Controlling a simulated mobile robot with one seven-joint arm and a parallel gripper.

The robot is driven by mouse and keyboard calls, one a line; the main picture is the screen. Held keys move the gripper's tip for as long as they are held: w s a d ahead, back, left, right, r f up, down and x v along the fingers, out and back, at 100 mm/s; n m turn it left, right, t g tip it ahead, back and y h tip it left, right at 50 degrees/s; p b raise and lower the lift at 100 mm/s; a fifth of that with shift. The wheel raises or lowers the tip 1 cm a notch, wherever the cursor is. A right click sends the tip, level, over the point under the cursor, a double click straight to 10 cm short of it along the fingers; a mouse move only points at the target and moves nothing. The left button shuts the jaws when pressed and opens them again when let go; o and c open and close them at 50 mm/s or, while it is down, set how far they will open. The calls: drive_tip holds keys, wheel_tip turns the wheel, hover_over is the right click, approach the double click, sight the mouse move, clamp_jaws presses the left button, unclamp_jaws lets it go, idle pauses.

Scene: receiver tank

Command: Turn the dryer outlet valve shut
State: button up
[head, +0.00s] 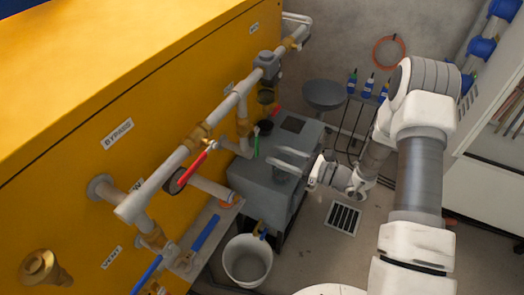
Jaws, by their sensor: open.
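Several lever valves sit on the pipework along the yellow tank; I cannot read which is labelled as the dryer outlet. A red lever (198,166) sits on the long grey pipe, slanting along it. A green handle (257,143) stands by the grey box-shaped unit (252,181), and a small red handle (277,111) is farther back. Two blue levers (206,233) are low at the front. My gripper (275,158) is open, with its two fingers pointing left over the grey unit, to the right of the green handle. It appears empty.
The yellow tank (75,95) fills the left, with a brass fitting (42,268) projecting. A white bucket (247,262) stands below the grey unit. Floor around the drain grate (343,218) is clear.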

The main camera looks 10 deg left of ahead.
sight(258, 148)
drive_tip(key=x, duration=0.5)
drive_tip(key=shift+w+a+b, duration=0.2)
drive_tip(key=shift+a+b, duration=0.15)
drive_tip(key=shift+b, duration=0.05)
clamp_jaws()
idle(1.0)
